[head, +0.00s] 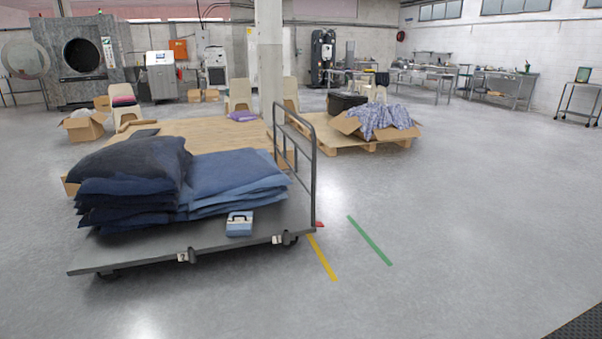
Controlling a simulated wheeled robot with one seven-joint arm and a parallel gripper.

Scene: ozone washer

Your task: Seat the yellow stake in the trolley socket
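A long thin yellow strip (322,258) lies on the floor just right of the trolley; I cannot tell whether it is the stake or a floor marking. No other yellow stake shows. The grey flatbed trolley (140,255) stands left of centre, with a tall tubular handle (313,170) at its right end. Its front edge carries two small dark brackets with pale tags, one near the middle (187,256) and one near the right corner (284,239). These look like sockets; their openings are too small to make out. My gripper is not in view.
Folded blue fabric (230,175) and dark fabric (130,170) load the trolley, with a small blue box (239,224) near its front edge. A green strip (370,241) lies on the floor to the right. Pallets (345,140) stand behind.

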